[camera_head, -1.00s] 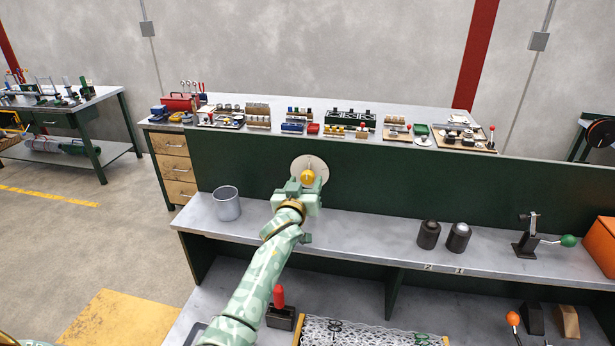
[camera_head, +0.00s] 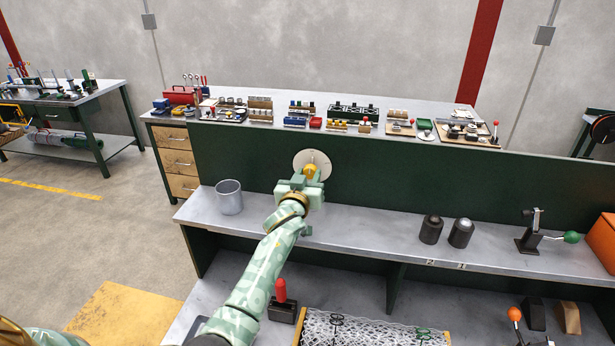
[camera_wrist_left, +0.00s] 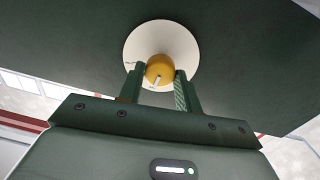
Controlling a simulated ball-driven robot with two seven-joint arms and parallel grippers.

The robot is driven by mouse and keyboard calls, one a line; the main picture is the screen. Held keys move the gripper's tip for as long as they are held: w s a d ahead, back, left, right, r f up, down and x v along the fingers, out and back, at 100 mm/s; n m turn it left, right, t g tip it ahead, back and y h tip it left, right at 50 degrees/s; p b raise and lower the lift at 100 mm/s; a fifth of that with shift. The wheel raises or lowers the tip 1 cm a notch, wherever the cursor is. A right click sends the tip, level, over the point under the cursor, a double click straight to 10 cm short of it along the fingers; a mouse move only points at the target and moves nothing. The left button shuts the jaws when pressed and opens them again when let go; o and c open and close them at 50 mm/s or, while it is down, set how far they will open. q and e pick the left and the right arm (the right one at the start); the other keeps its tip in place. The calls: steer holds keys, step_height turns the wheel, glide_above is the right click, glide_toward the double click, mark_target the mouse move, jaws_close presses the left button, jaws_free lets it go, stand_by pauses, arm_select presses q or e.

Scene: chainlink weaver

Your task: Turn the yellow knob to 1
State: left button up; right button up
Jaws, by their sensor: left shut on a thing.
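The yellow knob (camera_head: 310,170) sits on a round cream dial plate (camera_head: 322,158) on the dark green upright panel behind the shelf. My left gripper (camera_head: 310,176) is at the knob with its fingers on either side of it, shut on it. In the left wrist view the knob (camera_wrist_left: 160,69) is between the two green fingers, with a pale pointer mark on its face. The dial plate (camera_wrist_left: 160,42) shows behind it with small dark marks, too small to read. My right gripper is not in view.
A grey metal cup (camera_head: 229,197) stands on the shelf left of my arm. Two dark capped cylinders (camera_head: 431,229) and a clamp with a green handle (camera_head: 533,236) stand to the right. A red-handled lever (camera_head: 281,292) is below. The shelf between arm and cylinders is clear.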

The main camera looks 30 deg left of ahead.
arm_select(q)
steer(key=shift+m, duration=1.2)
steer(key=m+p, duration=0.1)
steer(key=m, duration=0.6)
steer(key=shift+m, duration=0.3)
steer(key=shift+m+g, duration=0.3)
steer(key=shift+m, duration=1)
steer(key=o, duration=1)
steer(key=shift+w, duration=0.1)
